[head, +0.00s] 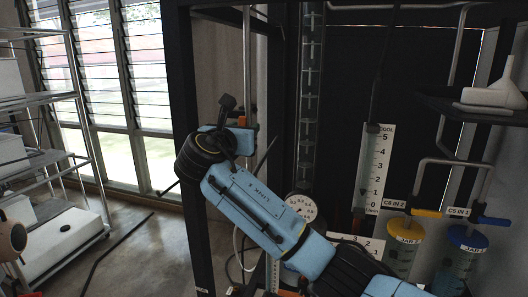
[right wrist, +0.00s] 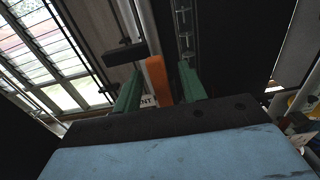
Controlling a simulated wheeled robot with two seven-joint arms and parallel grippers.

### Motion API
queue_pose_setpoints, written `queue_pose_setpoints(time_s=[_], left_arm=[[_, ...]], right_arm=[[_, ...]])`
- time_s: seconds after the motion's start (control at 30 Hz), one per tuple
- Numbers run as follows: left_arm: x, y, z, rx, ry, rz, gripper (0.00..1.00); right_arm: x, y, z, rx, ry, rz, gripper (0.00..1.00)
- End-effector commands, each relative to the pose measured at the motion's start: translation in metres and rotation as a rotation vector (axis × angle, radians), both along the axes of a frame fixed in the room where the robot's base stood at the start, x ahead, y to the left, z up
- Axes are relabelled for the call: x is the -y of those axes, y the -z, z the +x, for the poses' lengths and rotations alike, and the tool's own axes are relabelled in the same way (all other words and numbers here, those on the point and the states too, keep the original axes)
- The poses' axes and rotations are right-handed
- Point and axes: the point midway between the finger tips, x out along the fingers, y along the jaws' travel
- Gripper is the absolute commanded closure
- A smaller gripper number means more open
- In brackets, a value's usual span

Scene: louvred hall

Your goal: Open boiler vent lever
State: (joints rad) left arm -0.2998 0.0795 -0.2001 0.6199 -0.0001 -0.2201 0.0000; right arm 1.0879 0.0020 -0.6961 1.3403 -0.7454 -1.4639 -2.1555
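The vent lever shows in the right wrist view as an upright orange handle (right wrist: 158,80) in front of a pale pipe. A small white label ending in "NT" (right wrist: 148,101) is partly hidden beside its base. My right gripper (right wrist: 158,82) has its two green fingers apart, one on each side of the orange handle, with a narrow gap on both sides. In the head view my right gripper (head: 246,128) is at the dark frame's upright pipe, and its own wrist hides most of the lever. My left gripper is in neither view.
A dark rig frame (head: 182,80) stands around the pipe. A metal rack (head: 80,130) stands left.

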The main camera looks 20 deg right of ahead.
Motion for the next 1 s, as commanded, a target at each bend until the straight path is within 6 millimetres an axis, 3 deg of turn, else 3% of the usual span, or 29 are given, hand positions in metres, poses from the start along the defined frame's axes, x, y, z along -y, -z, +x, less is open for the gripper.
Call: queue_pose_setpoints(time_s=[0.2, 0.7, 1.0], left_arm=[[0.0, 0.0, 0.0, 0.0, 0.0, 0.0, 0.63], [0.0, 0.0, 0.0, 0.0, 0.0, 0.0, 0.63], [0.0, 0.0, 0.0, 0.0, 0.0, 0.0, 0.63]], right_arm=[[-0.003, -0.001, -0.004, 0.002, -0.001, 0.001, 0.58], [-0.036, 0.0, -0.052, 0.002, -0.002, 0.001, 0.58], [-0.039, -0.001, -0.058, 0.001, 0.0, 0.002, 0.58]])
